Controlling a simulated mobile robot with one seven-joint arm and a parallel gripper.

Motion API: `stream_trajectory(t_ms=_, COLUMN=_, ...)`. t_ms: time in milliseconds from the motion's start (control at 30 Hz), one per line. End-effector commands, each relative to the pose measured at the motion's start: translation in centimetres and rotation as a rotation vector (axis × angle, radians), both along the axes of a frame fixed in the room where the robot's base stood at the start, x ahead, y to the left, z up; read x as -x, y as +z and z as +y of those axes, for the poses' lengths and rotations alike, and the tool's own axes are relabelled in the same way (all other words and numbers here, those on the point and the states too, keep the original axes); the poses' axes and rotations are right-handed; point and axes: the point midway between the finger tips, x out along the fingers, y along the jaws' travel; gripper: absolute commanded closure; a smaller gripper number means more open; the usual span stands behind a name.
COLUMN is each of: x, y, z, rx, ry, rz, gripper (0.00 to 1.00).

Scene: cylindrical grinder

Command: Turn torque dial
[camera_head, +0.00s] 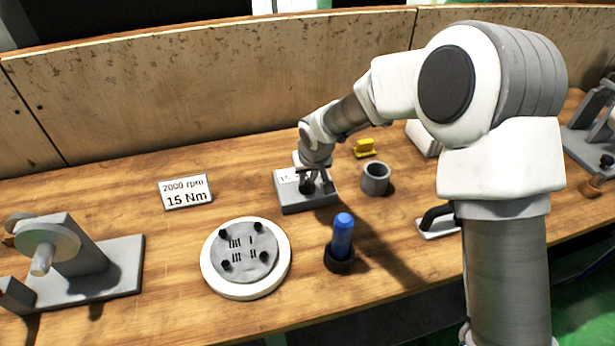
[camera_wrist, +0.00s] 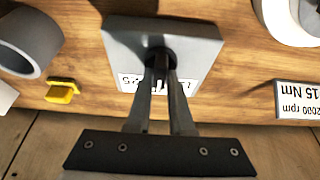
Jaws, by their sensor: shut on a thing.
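The torque dial is a small dark knob (camera_wrist: 159,58) on a grey box (camera_wrist: 120,40) with a white label. In the head view the grey box (camera_head: 305,203) sits mid-table, and my gripper (camera_head: 318,184) reaches down onto its top. In the wrist view my gripper (camera_wrist: 160,78) has its two fingers close together around the knob, shut on it. The fingers hide part of the label, so its reading is not legible. A sign (camera_head: 186,191) to the left reads 2000 rpm and 15 Nm.
A grey cup (camera_head: 375,179) stands close to the right of the box, with a yellow block (camera_head: 365,148) behind. A blue-handled tool (camera_head: 342,236) stands in front, and a round white plate with a grey disc (camera_head: 213,279) lies front left. A wooden panel (camera_head: 220,75) closes the back.

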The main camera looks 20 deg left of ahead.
Motion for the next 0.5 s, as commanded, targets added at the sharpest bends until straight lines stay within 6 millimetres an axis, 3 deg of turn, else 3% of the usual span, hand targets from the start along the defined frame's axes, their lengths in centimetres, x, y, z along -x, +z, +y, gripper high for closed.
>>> stream_trajectory(t_ms=500, x=-0.09, y=0.23, z=-0.17, rx=0.0, ry=0.144, rz=0.004, gripper=1.0)
